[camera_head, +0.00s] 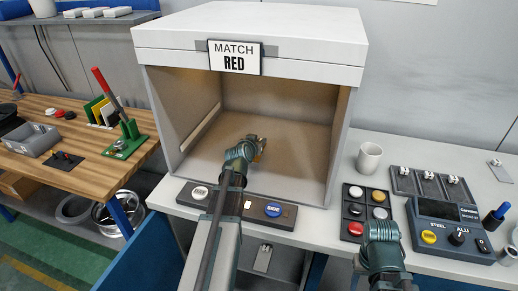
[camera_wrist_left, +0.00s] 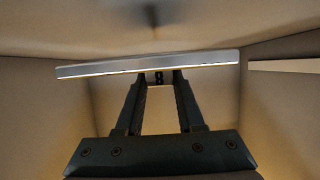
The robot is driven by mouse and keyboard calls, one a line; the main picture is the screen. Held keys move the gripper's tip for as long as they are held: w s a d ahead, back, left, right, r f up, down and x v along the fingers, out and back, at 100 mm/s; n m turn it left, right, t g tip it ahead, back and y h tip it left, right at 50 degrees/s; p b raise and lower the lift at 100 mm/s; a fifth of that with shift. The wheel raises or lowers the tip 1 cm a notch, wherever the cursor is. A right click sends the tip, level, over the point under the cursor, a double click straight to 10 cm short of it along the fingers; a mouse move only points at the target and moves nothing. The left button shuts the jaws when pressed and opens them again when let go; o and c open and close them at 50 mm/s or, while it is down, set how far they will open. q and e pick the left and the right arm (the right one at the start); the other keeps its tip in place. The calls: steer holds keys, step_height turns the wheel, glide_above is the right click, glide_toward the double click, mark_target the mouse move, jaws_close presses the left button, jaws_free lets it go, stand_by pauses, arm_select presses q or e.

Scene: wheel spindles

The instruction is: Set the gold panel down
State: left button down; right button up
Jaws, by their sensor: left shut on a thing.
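My left gripper (camera_head: 258,148) is inside the open-fronted box under the sign reading "MATCH RED". It is shut on a thin panel (camera_wrist_left: 130,68), which spans sideways across the fingertips (camera_wrist_left: 160,78) in the left wrist view. The panel looks grey there, with a bright, warm-lit lower edge. In the head view only a small gold-brown patch shows at the fingertips, and the wrist hides part of it. I cannot tell whether the panel touches the box floor. My right arm is at the lower right; its fingers do not show.
The box (camera_head: 300,160) has side walls and a roof close around my left arm. A button bar (camera_head: 236,206) lies in front. A white mug (camera_head: 369,157), a button tray (camera_head: 354,228) and a control panel (camera_head: 448,230) stand at right. A wooden bench (camera_head: 75,150) is at left.

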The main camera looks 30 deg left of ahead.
arm_select(q)
step_height(320, 180, down, 2)
steer(key=shift+s+d+f+b, duration=0.1)
steer(key=shift+d+b, duration=0.05)
steer(key=shift+b, duration=0.35)
steer(key=shift+d+f, duration=0.1)
arm_select(e)
steer(key=shift+w+d+f, duration=0.1)
steer(key=shift+d+f, duration=0.1)
steer(key=shift+f, duration=0.4)
steer(key=shift+d+f, duration=0.2)
steer(key=shift+f, duration=0.4)
arm_select(q)
steer(key=shift+f+b, duration=0.3)
steer(key=shift+b, duration=0.1)
arm_select(e)
steer(key=shift+f, duration=0.45)
arm_select(q)
steer(key=shift+s+d+f+b, duration=0.1)
steer(key=shift+s+b, duration=0.1)
steer(key=shift+b, duration=0.1)
arm_select(e)
steer(key=shift+d+f, duration=0.1)
steer(key=shift+f, duration=0.05)
